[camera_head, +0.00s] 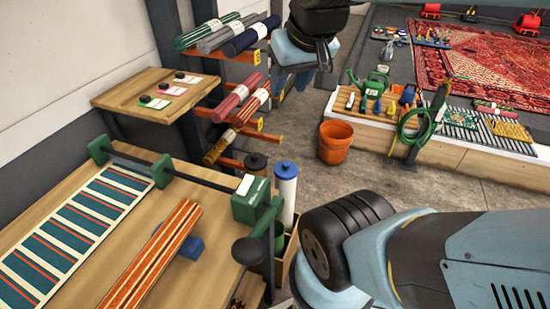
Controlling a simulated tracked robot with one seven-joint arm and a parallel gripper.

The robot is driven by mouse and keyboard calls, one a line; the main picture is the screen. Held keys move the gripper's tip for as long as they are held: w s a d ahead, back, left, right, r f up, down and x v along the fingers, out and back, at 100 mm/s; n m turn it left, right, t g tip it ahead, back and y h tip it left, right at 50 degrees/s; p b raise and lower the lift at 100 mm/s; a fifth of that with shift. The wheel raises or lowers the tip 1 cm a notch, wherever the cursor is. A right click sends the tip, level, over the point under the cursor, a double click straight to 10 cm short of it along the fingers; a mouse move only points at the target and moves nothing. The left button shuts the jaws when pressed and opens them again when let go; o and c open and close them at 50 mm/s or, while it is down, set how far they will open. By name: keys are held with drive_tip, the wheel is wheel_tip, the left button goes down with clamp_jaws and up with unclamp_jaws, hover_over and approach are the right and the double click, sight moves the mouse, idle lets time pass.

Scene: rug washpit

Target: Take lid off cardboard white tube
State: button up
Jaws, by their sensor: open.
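A white tube (286,195) with a blue lid (286,169) stands upright in a wooden box (287,252) beyond the right end of the workbench.
The workbench (75,228) carries a striped runner, an orange striped piece and a green-ended roller bar (249,205). Rolled rugs (240,105) lie on rack arms left of my gripper. An orange bucket (334,141) stands on the floor, near a tool-covered ledge (458,150).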

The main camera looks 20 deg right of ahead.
drive_tip(key=o, duration=0.3)
drive_tip(key=shift+w+d+f, duration=0.1)
drive_tip(key=shift+w+d, duration=0.1)
drive_tip(key=shift+w, duration=0.2)
drive_tip(key=m+g, duration=0.5)
drive_tip(key=g, duration=0.1)
hover_over(286, 164)
drive_tip(key=f, duration=3.9)
drive_tip(key=shift+s+d+f, duration=0.1)
drive_tip(key=shift+d+f, duration=0.2)
drive_tip(key=shift+f, duration=0.05)
drive_tip(key=f, duration=0.3)
drive_tip(key=shift+a+f, duration=0.25)
drive_tip(key=shift+f, duration=0.8)
